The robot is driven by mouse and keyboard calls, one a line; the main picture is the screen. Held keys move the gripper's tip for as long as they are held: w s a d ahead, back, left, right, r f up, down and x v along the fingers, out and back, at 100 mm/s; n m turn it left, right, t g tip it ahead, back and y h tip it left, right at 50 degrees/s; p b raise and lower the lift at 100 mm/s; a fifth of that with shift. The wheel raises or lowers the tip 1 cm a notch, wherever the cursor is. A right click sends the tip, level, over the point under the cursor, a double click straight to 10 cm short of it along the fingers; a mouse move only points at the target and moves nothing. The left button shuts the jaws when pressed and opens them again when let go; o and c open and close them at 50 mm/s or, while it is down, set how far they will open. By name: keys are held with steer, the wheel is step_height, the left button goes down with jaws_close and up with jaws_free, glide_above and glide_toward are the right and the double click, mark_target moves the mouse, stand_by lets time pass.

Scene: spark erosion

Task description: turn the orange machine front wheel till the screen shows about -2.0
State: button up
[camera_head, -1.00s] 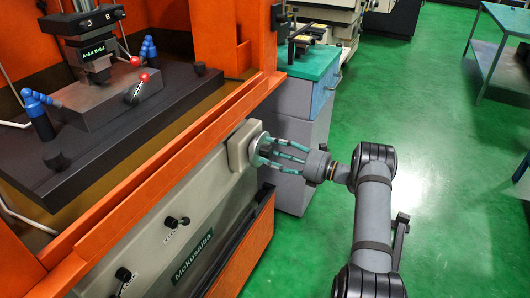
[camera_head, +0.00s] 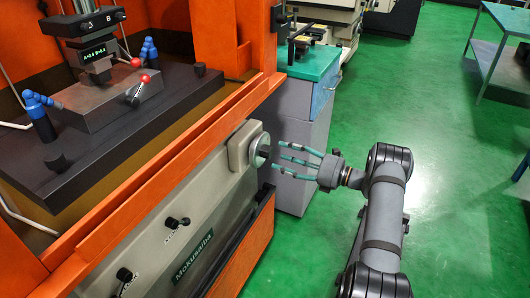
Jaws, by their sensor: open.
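The front wheel (camera_head: 260,150) is a pale metal handwheel on the grey front panel of the orange machine (camera_head: 180,145), at its right end. My gripper (camera_head: 277,150) is open, its teal fingers spread and pointing left at the wheel. The fingertips are just right of the wheel, with a small visible gap and nothing between them. The screen (camera_head: 93,53) is a small dark display with green digits on the machine head. Its digits are too small to read surely.
A dark worktable (camera_head: 110,150) with a grey block, blue nozzles and red-tipped levers fills the machine's bay. Small black knobs (camera_head: 177,222) sit on the front panel. A teal-topped cabinet (camera_head: 312,65) stands behind the wheel.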

mark_target(271, 153)
steer(key=shift+v, duration=2.9)
steer(key=shift+a, duration=0.1)
steer(key=x, duration=0.9)
steer(key=shift+w, duration=0.1)
